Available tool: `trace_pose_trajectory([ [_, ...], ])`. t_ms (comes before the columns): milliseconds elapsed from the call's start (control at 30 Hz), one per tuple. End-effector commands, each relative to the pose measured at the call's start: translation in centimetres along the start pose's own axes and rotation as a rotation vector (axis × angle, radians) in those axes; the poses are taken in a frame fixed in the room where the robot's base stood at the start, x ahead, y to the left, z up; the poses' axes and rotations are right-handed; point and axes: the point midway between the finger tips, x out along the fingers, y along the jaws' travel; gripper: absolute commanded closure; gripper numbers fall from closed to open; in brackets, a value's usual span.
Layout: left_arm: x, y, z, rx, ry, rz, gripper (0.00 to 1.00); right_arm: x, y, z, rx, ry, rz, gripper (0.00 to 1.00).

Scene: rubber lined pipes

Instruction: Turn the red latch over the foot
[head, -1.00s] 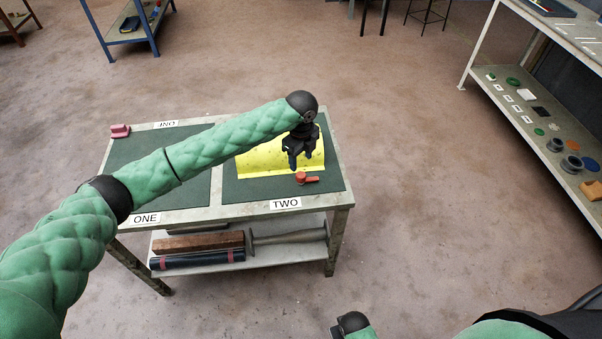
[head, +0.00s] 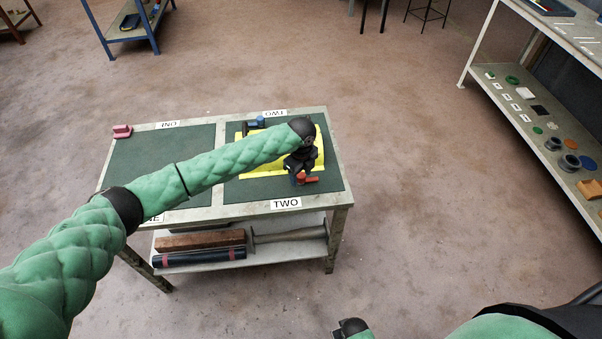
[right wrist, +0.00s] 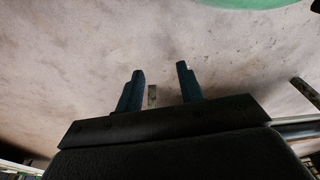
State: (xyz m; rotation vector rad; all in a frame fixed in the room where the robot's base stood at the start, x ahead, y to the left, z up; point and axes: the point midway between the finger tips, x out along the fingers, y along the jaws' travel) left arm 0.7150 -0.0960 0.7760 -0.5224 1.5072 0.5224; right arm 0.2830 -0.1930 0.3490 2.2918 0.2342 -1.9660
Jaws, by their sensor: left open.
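The red latch (head: 308,179) lies near the front edge of the yellow sheet (head: 258,169) on mat TWO, its handle pointing right. My left gripper (head: 298,177) points down right at the latch's left end and partly covers it. Its jaws are open; whether they touch the latch I cannot tell. A blue latch (head: 256,122) with a dark base stands at the back of the yellow sheet. The foot cannot be made out; the gripper and wrist hide the middle of the sheet. My right gripper (right wrist: 160,85) shows in the right wrist view, open and empty over bare floor.
The table's left mat (head: 140,160) is mostly bare, with a pink block (head: 122,131) at its back left corner. A wooden bar (head: 200,241), a dark roll (head: 198,258) and a mallet-like tool (head: 290,236) lie on the lower shelf. A parts shelf (head: 520,110) stands right.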

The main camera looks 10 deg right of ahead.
Motion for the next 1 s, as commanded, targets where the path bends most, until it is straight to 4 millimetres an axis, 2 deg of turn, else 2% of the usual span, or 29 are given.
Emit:
trace_pose_trajectory([
  [67,0.0,0.0,0.0,0.000,0.000,0.000,0.52,0.0,0.0,0.0,0.000,0.000,0.000,0.62],
  [267,0.0,0.0,0.0,0.000,0.000,0.000,0.91,0.0,0.0,0.0,0.000,0.000,0.000,0.62],
  [300,0.0,0.0,0.0,0.000,0.000,0.000,0.93,0.0,0.0,0.1,0.000,-0.001,0.000,0.62],
  [633,-0.1,0.0,0.0,-0.051,0.001,0.000,0.93,0.1,0.1,0.3,-0.001,0.006,0.002,0.62],
  [833,-0.2,0.0,-0.1,-0.170,0.002,0.001,0.93,1.9,0.7,0.8,-0.007,0.016,0.009,0.62],
  [1000,-0.3,0.0,-0.1,-0.317,0.003,0.002,0.93,3.5,1.3,2.2,-0.013,0.024,0.017,0.62],
])
